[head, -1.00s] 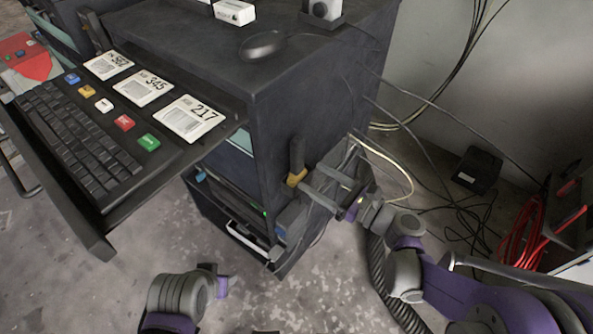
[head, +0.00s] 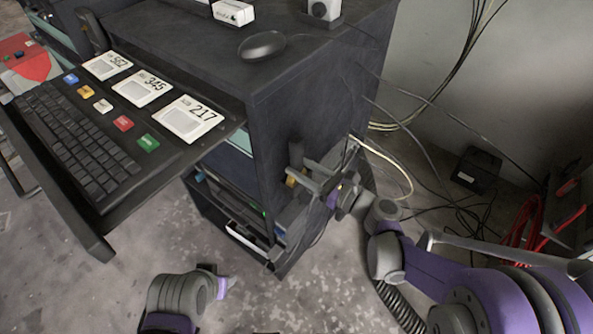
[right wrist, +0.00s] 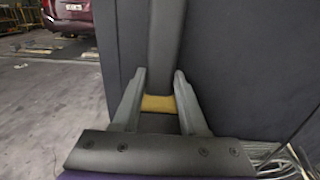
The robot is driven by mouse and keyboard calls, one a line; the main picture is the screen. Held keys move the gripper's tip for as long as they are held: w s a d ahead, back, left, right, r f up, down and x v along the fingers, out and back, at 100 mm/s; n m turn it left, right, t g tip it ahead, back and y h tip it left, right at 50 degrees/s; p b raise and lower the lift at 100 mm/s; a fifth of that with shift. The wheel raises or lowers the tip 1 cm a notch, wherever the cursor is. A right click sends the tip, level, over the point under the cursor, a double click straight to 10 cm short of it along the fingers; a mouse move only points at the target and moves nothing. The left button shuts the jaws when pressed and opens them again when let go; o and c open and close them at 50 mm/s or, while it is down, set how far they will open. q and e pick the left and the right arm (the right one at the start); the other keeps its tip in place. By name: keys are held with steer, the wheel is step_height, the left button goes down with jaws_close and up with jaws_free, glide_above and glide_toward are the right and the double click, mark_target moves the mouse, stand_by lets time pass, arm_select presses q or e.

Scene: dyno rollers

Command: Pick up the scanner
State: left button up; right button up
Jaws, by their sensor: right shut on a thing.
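The scanner (head: 296,156) is dark with a yellow band and sits upright against the right side of the black cabinet. Its dark body (right wrist: 164,45) and yellow band also show in the right wrist view. My right gripper (head: 305,181) is at the scanner, with its two grey fingers on either side of it; in the right wrist view the fingers (right wrist: 160,84) are shut on it around the yellow band. The scanner's lower part is partly hidden by the gripper. My left gripper (head: 217,281) is low in the head view, apart from the cabinet, its fingers unclear.
The black cabinet (head: 310,75) has a pulled-out keyboard tray (head: 190,160) on the left. A mouse (head: 262,46) lies on its top. Cables hang behind it on the right. A black box (head: 477,170) and red cables (head: 527,228) are at the right. Floor in front is clear.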

jaws_close()
steer(key=shift+r, duration=0.15)
